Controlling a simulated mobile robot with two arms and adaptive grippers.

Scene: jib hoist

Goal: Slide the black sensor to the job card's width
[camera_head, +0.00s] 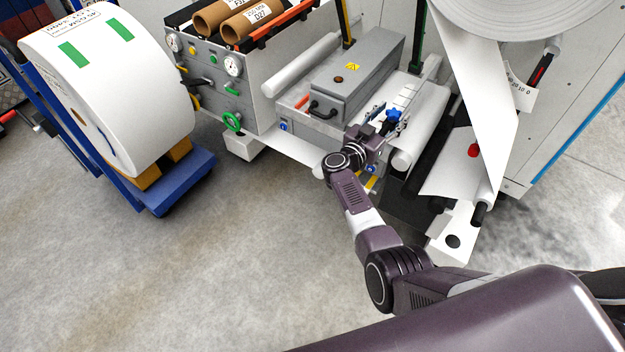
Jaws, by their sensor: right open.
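My right gripper (378,130) is open. It is at the front of the grey machine, right by a blue star-shaped knob (393,116). A small dark part stands at the fingers, but I cannot tell whether it is the black sensor or part of my gripper. A pale strip with marks (407,92) runs up behind the knob. A white plate with small print and numbers (521,94) hangs at the right of the machine; I cannot tell whether it is the job card. My left gripper is not in view.
A big white roll (120,100) rests on a blue cart (185,182) at the left. Cardboard cores (247,22) lie in a tray on the machine. A grey box (345,78) and white rollers flank the gripper. White web (478,70) hangs at right. The floor in front is clear.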

